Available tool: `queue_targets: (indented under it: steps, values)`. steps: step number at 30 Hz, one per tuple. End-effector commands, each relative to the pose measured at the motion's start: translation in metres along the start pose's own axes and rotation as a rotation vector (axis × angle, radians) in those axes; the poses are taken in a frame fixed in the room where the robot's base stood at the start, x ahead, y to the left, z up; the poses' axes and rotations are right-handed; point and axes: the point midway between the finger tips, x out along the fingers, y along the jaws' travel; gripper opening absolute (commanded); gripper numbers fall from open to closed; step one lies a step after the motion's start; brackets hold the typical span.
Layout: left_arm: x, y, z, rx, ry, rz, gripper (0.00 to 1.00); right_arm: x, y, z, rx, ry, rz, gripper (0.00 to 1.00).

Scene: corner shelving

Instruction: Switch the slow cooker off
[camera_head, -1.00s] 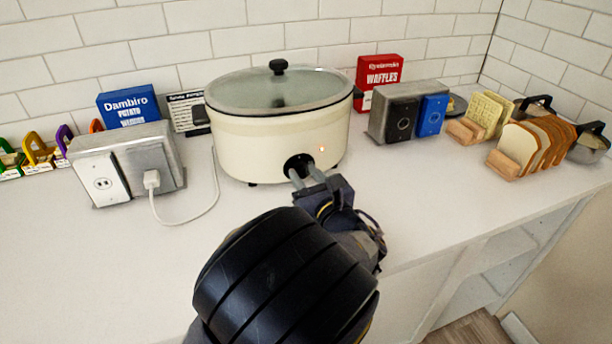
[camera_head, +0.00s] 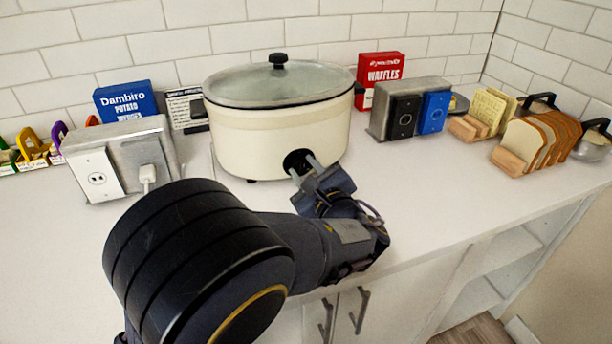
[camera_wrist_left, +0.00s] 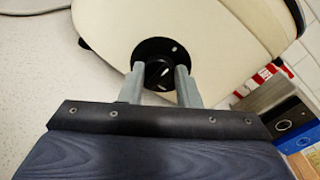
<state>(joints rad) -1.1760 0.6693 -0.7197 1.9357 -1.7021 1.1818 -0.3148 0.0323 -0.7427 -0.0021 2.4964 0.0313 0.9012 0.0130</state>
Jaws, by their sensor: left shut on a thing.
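The cream slow cooker (camera_head: 255,140) stands on the white counter with its glass lid (camera_head: 280,82) on. Its round black control dial (camera_head: 298,160) is low on the front, and it also shows in the left wrist view (camera_wrist_left: 158,74) with white marks. My left gripper (camera_head: 309,168) reaches the dial from the front, its two grey fingers on either side of the knob and shut on it. It also shows in the left wrist view (camera_wrist_left: 160,84). No lit lamp shows on the cooker front. My right gripper is not in view.
A metal outlet box (camera_head: 125,160) with a plugged-in cord stands left. A box with black and blue switch plates (camera_head: 408,110) stands right, beside toast racks (camera_head: 540,145). Food boxes line the tiled wall.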

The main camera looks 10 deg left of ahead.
Motion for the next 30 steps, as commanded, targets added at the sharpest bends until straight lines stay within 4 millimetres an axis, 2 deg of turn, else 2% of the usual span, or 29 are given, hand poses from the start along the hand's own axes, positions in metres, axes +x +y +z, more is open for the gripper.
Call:
queue_targets:
  steps: [9,22,23,27,30]
  values:
    - [-0.0003,0.0009,-0.0016,-0.092,0.012,0.001,0.07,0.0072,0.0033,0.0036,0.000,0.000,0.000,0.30]
    - [-0.0005,0.0008,-0.0012,-0.100,0.013,0.001,0.07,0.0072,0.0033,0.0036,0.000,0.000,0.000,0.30]
    - [-0.0004,0.0007,-0.0012,-0.100,0.013,0.001,0.34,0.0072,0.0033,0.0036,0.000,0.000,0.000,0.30]
    - [-0.0003,0.0006,-0.0009,-0.100,0.012,0.001,0.51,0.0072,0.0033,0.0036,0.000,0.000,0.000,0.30]
    - [-0.0002,0.0004,-0.0006,-0.100,0.011,0.001,0.51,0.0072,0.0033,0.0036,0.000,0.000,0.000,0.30]
